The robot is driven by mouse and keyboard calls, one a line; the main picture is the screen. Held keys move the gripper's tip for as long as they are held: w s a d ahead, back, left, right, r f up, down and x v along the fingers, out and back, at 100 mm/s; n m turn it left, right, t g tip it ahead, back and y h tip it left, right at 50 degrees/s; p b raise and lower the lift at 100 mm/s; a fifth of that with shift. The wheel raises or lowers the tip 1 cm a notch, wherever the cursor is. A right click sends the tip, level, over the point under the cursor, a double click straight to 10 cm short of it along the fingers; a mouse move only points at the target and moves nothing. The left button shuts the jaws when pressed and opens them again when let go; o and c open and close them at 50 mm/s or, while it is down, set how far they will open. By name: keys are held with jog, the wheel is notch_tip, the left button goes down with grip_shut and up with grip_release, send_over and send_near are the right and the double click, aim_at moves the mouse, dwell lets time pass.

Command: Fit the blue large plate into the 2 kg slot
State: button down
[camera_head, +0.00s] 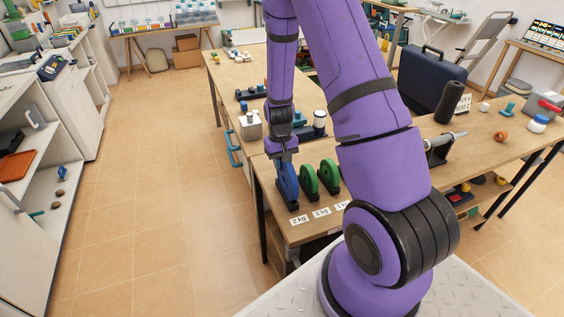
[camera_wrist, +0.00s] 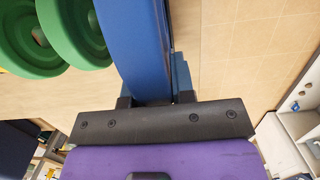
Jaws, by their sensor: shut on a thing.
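The blue large plate (camera_head: 287,187) stands upright on edge at the left end of the near table, just behind the "2 kg" label (camera_head: 299,219). My gripper (camera_head: 285,156) points down from above and is shut on the plate's upper part. In the wrist view the blue plate (camera_wrist: 133,45) runs away from between my gripper's fingers (camera_wrist: 150,99). The plate's lower edge and the 2 kg slot are hidden, so I cannot tell whether the plate sits in it.
Two green plates (camera_head: 308,179) (camera_head: 329,174) stand upright just right of the blue one, behind "1 kg" labels (camera_head: 321,212). The floor left of the table is clear.

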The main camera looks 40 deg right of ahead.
jog(key=shift+f, duration=0.5)
jog(key=c, duration=0.9)
grip_release()
jog(key=r, duration=0.3)
jog(key=w+r, duration=0.1)
jog(key=r, duration=0.6)
jog(key=shift+w+d+r, duration=0.2)
jog(key=shift+r, duration=0.15)
jog(key=shift+r, duration=0.1)
jog(key=s+a+r+n+t, duration=0.1)
jog(key=s+a+r+t, duration=0.15)
jog(key=s+r, duration=0.45)
jog(key=s+a+r+t, duration=0.15)
jog(key=a+r, duration=0.25)
jog(key=r, duration=0.6)
jog(key=s+a+r+n+t, duration=0.1)
jog(key=s+a+r, duration=0.35)
jog(key=r, duration=0.45)
jog(key=shift+n+t, duration=0.6)
jog(key=shift+t, duration=0.3)
jog(key=s+r, duration=0.1)
jog(key=s, duration=0.2)
jog(key=s+a+r, duration=0.1)
jog(key=s, duration=0.3)
jog(key=s+r, duration=0.2)
jog(key=s, duration=0.2)
jog(key=shift+a+r, duration=0.1)
jog(key=shift+a, duration=0.1)
